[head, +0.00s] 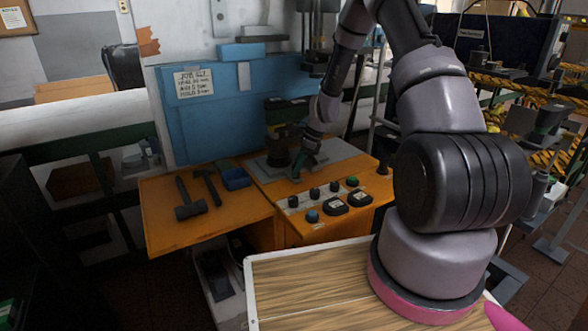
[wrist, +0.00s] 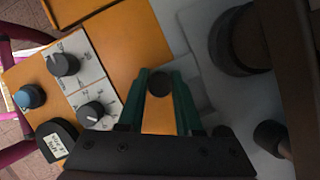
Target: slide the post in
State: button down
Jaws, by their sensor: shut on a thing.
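My gripper (wrist: 158,92) shows in the wrist view as two green fingers closed on a dark, round-ended piece, which I take for the post (wrist: 158,85). I see the post nearly end-on, so its length and lower end are hidden. In the head view my gripper (head: 301,166) is low over the front part of the grey plate on the orange bench, and the post cannot be made out clearly there. A thick dark cylinder (wrist: 240,40) stands on the grey plate (wrist: 195,30), to the right of my fingers in the wrist view. No receiving hole is clearly visible.
A control panel with black knobs (wrist: 64,64) and a blue button (head: 312,216) lies close to my gripper. A hammer (head: 188,200) and a blue tray (head: 235,178) lie on the bench at left. A wooden-topped surface (head: 300,285) is in front.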

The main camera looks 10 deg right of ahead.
jog(key=w+d, duration=0.1)
jog(key=d, duration=0.4)
jog(key=w+d, duration=0.2)
jog(key=d, duration=0.4)
jog(key=w+d, duration=0.2)
jog(key=d, duration=0.3)
jog(key=shift+w+d, duration=0.2)
jog(key=shift+d, duration=0.15)
jog(key=shift+d, duration=0.1)
jog(key=c, duration=0.6)
grip_release()
jog(key=v, duration=1)
jog(key=shift+s+r, duration=0.1)
jog(key=shift+r, duration=0.3)
